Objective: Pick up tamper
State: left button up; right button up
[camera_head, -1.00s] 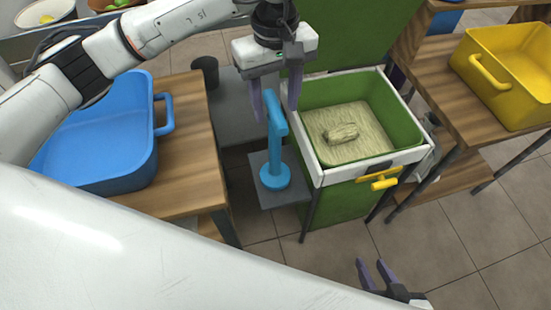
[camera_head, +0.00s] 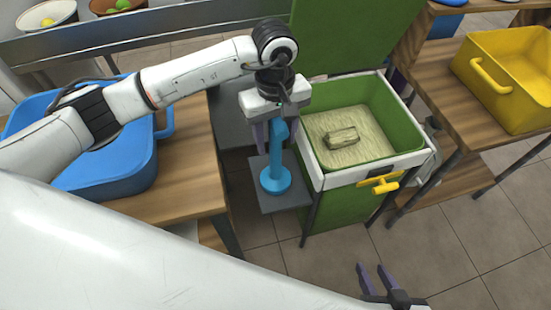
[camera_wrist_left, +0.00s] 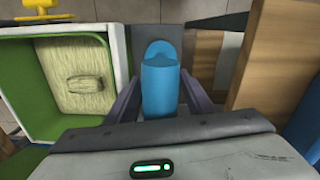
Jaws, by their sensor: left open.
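The blue tamper (camera_head: 276,178) stands upright on a small dark shelf beside the green press box. My left gripper (camera_head: 276,138) is lowered over its upper part, pointing down, with a finger on each side of the handle. In the left wrist view the tamper (camera_wrist_left: 160,88) sits between the two open fingers of the left gripper (camera_wrist_left: 160,97). I see a gap on each side at the fingertips. My right gripper (camera_head: 367,278) is at the bottom of the head view, fingers apart, with nothing between them.
The green box (camera_head: 395,105) with a white rim and yellow handle (camera_head: 378,185) is close right of the tamper and holds a pale block (camera_head: 342,138). A wooden table with a blue bin (camera_head: 110,165) stands left. A yellow bin (camera_head: 520,90) is on the right table.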

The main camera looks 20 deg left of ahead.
pick_arm(q)
jog(key=c, duration=1.2)
grip_shut()
jog(key=shift+r, duration=0.15)
